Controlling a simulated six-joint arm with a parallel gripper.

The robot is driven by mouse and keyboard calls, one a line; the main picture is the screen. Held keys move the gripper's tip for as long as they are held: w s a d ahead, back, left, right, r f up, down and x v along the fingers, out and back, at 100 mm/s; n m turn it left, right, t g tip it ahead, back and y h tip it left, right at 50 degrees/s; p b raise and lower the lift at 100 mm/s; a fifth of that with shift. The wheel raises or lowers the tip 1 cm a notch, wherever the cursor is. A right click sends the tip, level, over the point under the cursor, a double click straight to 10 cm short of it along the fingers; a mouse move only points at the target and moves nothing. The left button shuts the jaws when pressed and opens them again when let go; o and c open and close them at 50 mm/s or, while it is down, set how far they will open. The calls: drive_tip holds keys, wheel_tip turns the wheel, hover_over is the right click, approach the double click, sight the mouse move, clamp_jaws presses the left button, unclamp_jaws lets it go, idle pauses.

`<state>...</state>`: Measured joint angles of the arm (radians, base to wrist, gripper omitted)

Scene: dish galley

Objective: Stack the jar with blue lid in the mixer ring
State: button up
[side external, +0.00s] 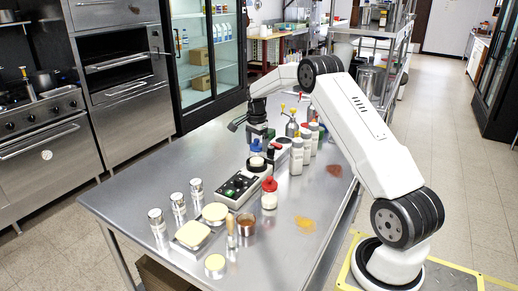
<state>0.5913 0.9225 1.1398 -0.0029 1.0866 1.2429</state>
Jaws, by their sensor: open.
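The jar with the blue lid (256,146) stands upright near the middle of the steel table, just behind the round black end of a control box. That round end, with a pale disc on top, looks like the mixer ring (257,162). The jar's lower body is partly hidden, and I cannot tell whether it touches the ring. My gripper (247,126) is open, pointing down above and slightly behind the blue lid. Nothing shows clearly between its fingers, which are small and dark here.
A red-lidded jar (269,200) stands right of the control box (238,188). White bottles (297,157) stand to the right of the ring. Metal canisters (157,221), a cream-topped block (193,235) and a brown-filled cup (246,224) are nearer. The table's left side is clear.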

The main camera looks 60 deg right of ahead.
wheel_tip(320, 180, up, 10)
drive_tip(key=shift+r, duration=0.25)
idle(0.7)
drive_tip(key=shift+w+a+f+n, duration=0.1)
drive_tip(key=shift+a+n, duration=0.2)
drive_tip(key=shift+a, duration=0.25)
drive_tip(key=s+a+f+n+t, duration=0.1)
drive_tip(key=s+a+f+n, duration=0.15)
drive_tip(key=a+n, duration=0.4)
drive_tip(key=s+a+f+n, duration=0.1)
drive_tip(key=s+a+n, duration=0.25)
drive_tip(key=a, duration=0.65)
drive_tip(key=s+a+f+n+t, duration=0.15)
drive_tip(key=s+a+n, duration=0.25)
drive_tip(key=a, duration=0.5)
drive_tip(key=s+a+f+n, duration=0.3)
drive_tip(key=s+a+n, duration=0.3)
drive_tip(key=s, duration=0.4)
drive_tip(key=shift+s+f, duration=0.25)
drive_tip(key=shift+s, duration=0.05)
